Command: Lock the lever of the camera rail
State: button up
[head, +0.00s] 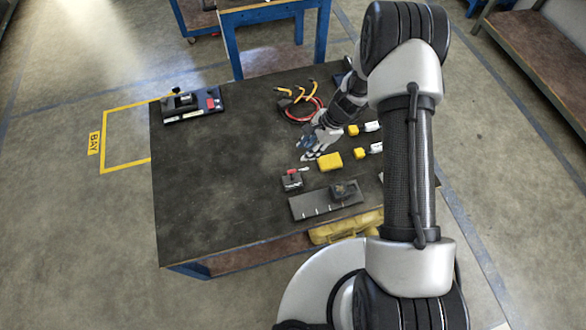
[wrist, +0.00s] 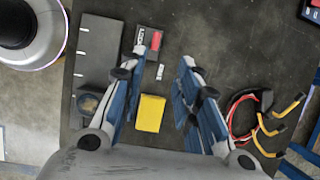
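A grey flat plate with white tick marks (head: 308,207) lies near the table's front edge, with a dark block (head: 345,191) on its right end. The plate also shows in the wrist view (wrist: 98,50). A small dark block with a red part (head: 292,180) stands just behind the plate. At the table's far left is a dark rail-like unit (head: 190,112) with a red block on it. I cannot tell for certain which is the camera rail, and no lever position can be made out. My gripper (head: 318,145) is open and empty above the table; its spread fingers show in the wrist view (wrist: 164,57).
A yellow block (head: 330,161) lies below my gripper. Smaller yellow and white pieces (head: 362,152) lie to the right. Red and black cables with yellow ends (head: 300,105) lie behind. The table's left middle (head: 215,180) is bare. A blue-legged table stands behind.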

aim_at(292, 175)
jog(key=b+x, duration=0.3)
jog(key=x, duration=1.2)
jog(key=shift+s+a+f, duration=0.1)
jog(key=shift+f, duration=0.2)
